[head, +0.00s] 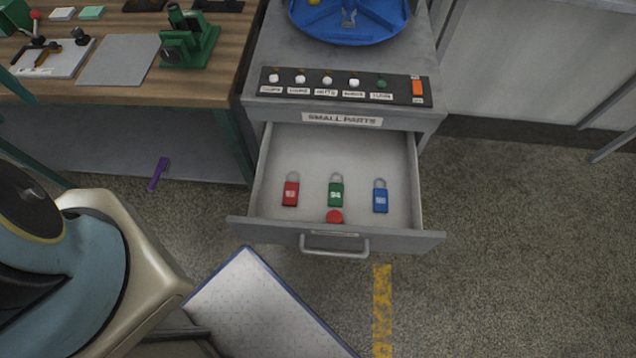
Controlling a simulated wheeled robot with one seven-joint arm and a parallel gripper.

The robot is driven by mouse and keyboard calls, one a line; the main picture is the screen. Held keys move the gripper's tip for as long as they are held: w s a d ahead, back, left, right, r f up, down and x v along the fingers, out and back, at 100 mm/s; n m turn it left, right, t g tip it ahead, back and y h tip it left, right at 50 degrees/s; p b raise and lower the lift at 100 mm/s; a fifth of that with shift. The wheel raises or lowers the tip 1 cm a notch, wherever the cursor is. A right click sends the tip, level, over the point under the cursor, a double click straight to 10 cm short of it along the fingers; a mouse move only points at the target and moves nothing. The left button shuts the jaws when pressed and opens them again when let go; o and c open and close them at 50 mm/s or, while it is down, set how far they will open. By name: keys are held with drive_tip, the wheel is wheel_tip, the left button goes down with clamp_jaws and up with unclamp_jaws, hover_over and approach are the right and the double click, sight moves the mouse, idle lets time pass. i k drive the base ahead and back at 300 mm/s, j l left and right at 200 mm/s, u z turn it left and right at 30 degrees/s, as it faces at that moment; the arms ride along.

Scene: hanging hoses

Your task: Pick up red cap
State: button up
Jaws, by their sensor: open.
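The red cap (334,216) is a small round red piece inside the open drawer (400,215), close to the inner side of its front wall. It lies just in front of the green padlock (336,194); I cannot tell whether they touch. A red padlock (291,193) is to its left and a blue padlock (380,200) to its right. My arm fills the lower left of the head view, but my gripper is not in view.
The drawer sits under a cabinet with a button panel (420,100) and a blue round tray (345,28). A wooden workbench (120,88) stands at left. A white panel (262,310) lies below the drawer. Floor right is clear.

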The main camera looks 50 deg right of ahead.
sight(334, 216)
drive_tip(key=k+l+u, duration=0.2)
drive_tip(key=u, duration=0.15)
drive_tip(key=k+l+u, duration=0.15)
drive_tip(key=k+u, duration=0.5)
drive_tip(key=k, duration=2.3)
drive_tip(key=l+u, duration=0.05)
drive_tip(key=l, duration=0.1)
